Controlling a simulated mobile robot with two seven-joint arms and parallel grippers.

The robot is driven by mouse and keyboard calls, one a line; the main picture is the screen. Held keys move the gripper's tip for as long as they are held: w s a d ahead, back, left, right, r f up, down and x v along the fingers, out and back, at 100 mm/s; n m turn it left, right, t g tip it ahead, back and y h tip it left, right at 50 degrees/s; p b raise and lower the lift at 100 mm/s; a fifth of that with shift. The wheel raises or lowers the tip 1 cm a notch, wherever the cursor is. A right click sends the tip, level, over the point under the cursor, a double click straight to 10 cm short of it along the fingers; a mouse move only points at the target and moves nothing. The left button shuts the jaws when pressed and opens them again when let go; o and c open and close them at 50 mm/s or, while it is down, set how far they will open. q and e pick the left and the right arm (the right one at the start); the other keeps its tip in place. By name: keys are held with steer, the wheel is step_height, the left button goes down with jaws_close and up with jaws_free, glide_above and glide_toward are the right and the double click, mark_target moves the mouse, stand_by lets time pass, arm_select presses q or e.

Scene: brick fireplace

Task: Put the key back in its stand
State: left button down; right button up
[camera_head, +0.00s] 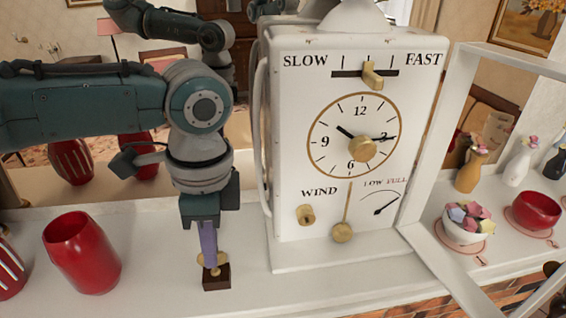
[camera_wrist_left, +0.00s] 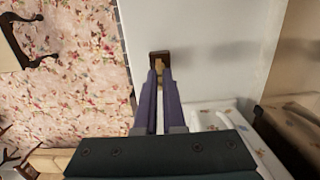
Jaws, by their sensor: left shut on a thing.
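The brass key (camera_head: 212,262) is between the purple fingers of my left gripper (camera_head: 209,255), which is shut on it and points straight down. The key's stand, a small dark wooden block (camera_head: 216,281), is on the white mantel right below the key. The key's lower end meets the top of the stand in the head view; I cannot tell how deep it sits. In the left wrist view the stand (camera_wrist_left: 160,55) shows just past the fingertips (camera_wrist_left: 160,76), with a bit of brass key (camera_wrist_left: 159,66) between. My right gripper is not in view.
The white clock (camera_head: 338,130) stands right of the stand, its glazed-frame door (camera_head: 432,130) swung open to the right. A red vase (camera_head: 82,252) stands to the left. A flower bowl (camera_head: 463,232) and red bowl (camera_head: 536,210) are at the right. The mantel's front edge is close to the stand.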

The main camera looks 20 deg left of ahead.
arm_select(q)
steer(key=shift+c, duration=2.2)
jaws_free()
step_height(320, 180, up, 7)
steer(key=p, duration=0.7)
steer(key=shift+p, duration=0.35)
